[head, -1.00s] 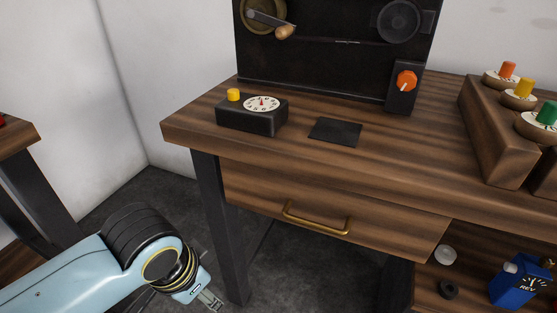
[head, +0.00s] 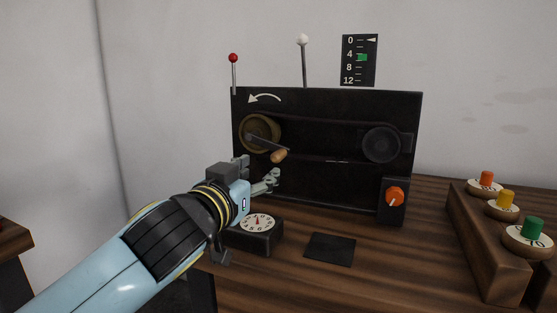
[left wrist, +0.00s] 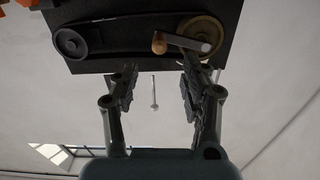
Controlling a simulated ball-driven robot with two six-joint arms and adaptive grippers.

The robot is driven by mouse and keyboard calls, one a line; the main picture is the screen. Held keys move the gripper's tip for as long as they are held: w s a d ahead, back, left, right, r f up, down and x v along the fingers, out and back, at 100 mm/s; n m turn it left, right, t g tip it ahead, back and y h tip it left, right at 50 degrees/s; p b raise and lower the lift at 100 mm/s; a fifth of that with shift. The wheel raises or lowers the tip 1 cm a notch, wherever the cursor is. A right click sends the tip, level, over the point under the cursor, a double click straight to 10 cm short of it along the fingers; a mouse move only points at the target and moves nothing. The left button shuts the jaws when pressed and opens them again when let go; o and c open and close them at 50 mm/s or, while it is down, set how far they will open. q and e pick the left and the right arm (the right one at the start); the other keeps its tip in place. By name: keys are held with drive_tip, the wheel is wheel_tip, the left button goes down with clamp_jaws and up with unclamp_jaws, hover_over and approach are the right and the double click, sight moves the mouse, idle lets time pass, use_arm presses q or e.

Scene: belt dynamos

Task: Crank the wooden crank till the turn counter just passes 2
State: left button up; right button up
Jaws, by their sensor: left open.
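The wooden crank handle (head: 279,156) sits on a metal crank arm (head: 262,144) on the brass-coloured pulley (head: 258,132), at the left of the black panel. The handle hangs low and right of the pulley's hub. In the left wrist view the handle (left wrist: 159,43) shows just beyond my fingertips. My left gripper (head: 258,174) is open and empty, just below and left of the handle, apart from it in the wrist view. A white dial (head: 257,222) with a red pointer sits on a black box; its pointer aims about upward. My arm partly covers this box.
A belt runs to a dark pulley (head: 381,144). An orange knob (head: 394,196) is at lower right. A scale (head: 359,60) marked 0 to 12 has its white pointer at 0. Red (head: 233,58) and white (head: 303,40) ball-topped rods rise behind. A wooden rack (head: 489,245) stands right.

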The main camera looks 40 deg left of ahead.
sight(274, 160)
use_arm(q)
drive_tip(key=p+x, duration=0.1)
drive_tip(key=x, duration=0.9)
drive_tip(key=shift+w, duration=0.35)
clamp_jaws()
